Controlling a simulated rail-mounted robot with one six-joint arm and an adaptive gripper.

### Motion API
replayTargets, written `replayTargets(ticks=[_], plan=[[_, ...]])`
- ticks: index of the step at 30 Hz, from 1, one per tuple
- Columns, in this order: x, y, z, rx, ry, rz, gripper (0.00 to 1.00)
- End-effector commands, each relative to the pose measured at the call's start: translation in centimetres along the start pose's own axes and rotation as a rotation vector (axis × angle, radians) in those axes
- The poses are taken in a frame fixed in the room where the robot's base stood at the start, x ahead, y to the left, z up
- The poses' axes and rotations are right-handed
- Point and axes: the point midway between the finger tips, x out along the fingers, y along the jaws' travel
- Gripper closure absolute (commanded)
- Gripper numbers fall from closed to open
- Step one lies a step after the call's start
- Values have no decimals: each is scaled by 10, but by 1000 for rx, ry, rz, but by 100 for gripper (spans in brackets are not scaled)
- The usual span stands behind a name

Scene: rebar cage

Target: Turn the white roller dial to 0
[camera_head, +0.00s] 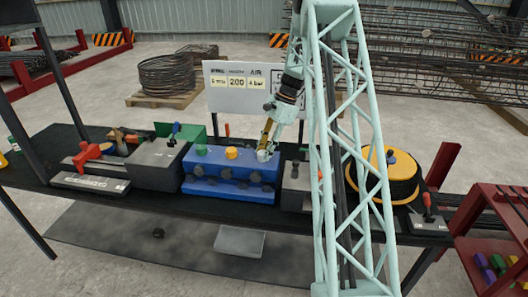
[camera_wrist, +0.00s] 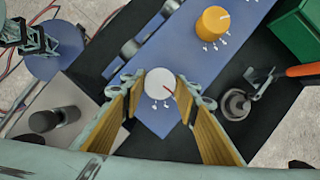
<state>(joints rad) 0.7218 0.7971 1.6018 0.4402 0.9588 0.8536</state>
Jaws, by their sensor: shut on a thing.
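The white roller dial (camera_wrist: 160,84) sits on top of the blue machine, near its right end. My gripper (camera_wrist: 161,88) is shut around the dial, with one finger on each side. In the head view my gripper (camera_head: 267,146) comes down from above onto the white dial (camera_head: 263,156), largely covering it. The blue machine (camera_head: 228,191) stands on the black bench.
A yellow dial (camera_wrist: 213,23) and a green knob (camera_head: 201,150) are on the same machine. A grey box (camera_head: 158,162) stands to the left. A sign board (camera_head: 222,97) is behind. A yellow-and-black reel (camera_head: 398,172) is on the right. The pale lattice column is in front of the bench.

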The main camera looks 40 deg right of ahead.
Motion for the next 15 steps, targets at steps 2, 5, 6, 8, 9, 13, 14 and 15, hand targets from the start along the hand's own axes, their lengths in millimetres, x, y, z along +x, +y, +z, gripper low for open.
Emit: replayTargets(ticks=[2,5,6,8,9,13,14,15], plan=[[-1,-1,1,-33,0,14,82],[-1,-1,1,-89,0,37,82],[0,-1,1,-114,0,48,82],[-1,-2,1,-156,-1,65,82],[-1,-2,1,-187,0,77,82],[-1,-3,1,-293,0,122,82],[-1,-3,1,-320,-1,133,82],[-1,-3,1,-356,0,147,82]])
